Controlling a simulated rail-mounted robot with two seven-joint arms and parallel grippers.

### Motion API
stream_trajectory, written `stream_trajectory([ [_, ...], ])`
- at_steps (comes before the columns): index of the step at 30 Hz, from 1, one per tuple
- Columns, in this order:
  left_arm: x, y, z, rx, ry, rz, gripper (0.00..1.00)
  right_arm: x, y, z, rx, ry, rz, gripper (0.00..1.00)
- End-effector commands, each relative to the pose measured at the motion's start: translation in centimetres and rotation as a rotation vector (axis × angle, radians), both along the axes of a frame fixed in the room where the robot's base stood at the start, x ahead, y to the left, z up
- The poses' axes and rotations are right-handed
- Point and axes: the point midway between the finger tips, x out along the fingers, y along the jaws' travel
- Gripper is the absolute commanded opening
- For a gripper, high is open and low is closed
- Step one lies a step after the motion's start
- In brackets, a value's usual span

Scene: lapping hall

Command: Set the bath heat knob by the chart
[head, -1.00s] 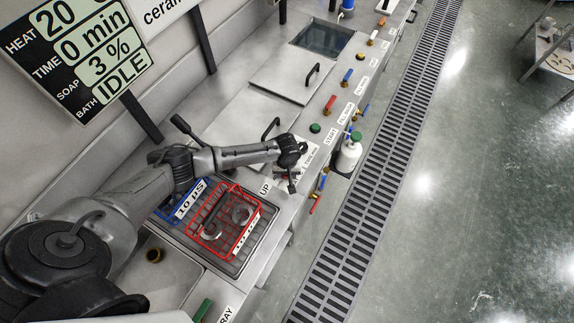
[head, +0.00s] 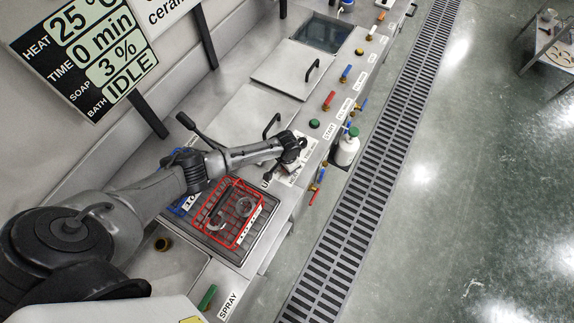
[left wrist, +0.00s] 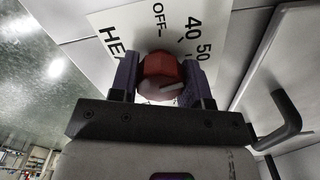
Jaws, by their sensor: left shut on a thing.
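The heat knob (left wrist: 160,76) is red with a white pointer line, seen in the left wrist view on a white dial plate (left wrist: 112,22) marked OFF, 40 and 50. Its pointer slants toward the picture's right. My left gripper (left wrist: 161,82) is shut on the knob, one finger on each side. In the head view my left gripper (head: 290,158) is over the bench front and hides the knob. The display board (head: 85,50) reads HEAT 25 °C, TIME 0 min, SOAP 3 %, BATH IDLE. A white board (head: 158,12), partly cut off, shows "ceram". My right gripper is out of view.
Lids with black handles, coloured valve levers and a white bottle (head: 347,150) with a green cap line the bench. A floor grate (head: 375,165) runs alongside.

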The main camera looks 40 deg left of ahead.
Motion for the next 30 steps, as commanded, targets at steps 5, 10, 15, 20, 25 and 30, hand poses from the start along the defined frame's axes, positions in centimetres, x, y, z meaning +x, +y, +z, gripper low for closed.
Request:
stream_trajectory([
  [5, 0.08, -0.03, 0.12, -0.001, -0.002, -0.168, 0.2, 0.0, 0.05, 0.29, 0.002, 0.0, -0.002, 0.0],
  [10, 0.09, -0.03, 0.1, -0.002, -0.002, -0.33, 0.2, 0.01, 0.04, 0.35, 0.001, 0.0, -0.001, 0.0],
  [15, 0.1, -0.04, 0.09, -0.002, -0.002, -0.488, 0.2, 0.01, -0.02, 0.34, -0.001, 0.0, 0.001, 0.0],
  [20, 0.11, -0.05, 0.08, -0.001, -0.003, -0.624, 0.2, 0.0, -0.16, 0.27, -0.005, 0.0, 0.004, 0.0],
  [25, 0.11, -0.07, 0.08, -0.001, -0.003, -0.746, 0.2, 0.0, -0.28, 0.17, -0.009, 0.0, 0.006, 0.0],
  [30, 0.11, -0.11, 0.09, -0.003, -0.003, -0.838, 0.2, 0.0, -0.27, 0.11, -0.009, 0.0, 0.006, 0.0],
])
